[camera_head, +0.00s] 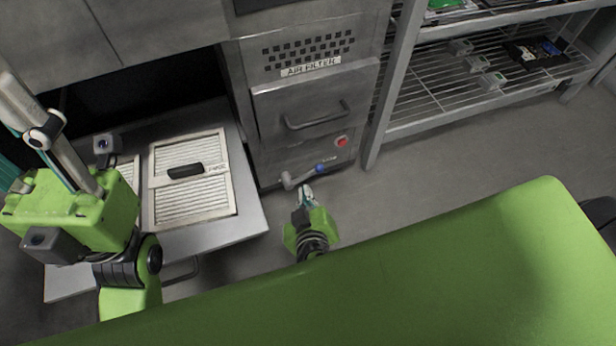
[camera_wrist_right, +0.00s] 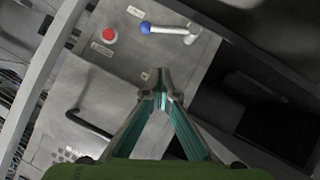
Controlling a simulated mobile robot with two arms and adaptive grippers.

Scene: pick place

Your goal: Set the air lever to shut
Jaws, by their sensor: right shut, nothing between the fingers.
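The air lever (camera_head: 301,179) is a grey handle with a blue knob (camera_head: 320,168), low on the front of the air filter cabinet. Its pivot is at the left and the knob end points right, slightly upward. In the right wrist view, which sees the cabinet upside down, the lever (camera_wrist_right: 170,30) shows with its blue knob (camera_wrist_right: 146,27) at the left. A small label by the knob is too small to read. My right gripper (camera_head: 306,189) is shut and empty, just in front of and below the lever, apparently apart from it.
A red button (camera_head: 341,141) sits above right of the knob, below the drawer handle (camera_head: 317,118). An open drawer (camera_head: 250,205) holding white filter panels (camera_head: 190,205) stands to the left. A wire shelf rack (camera_head: 400,115) stands right. Floor between is clear.

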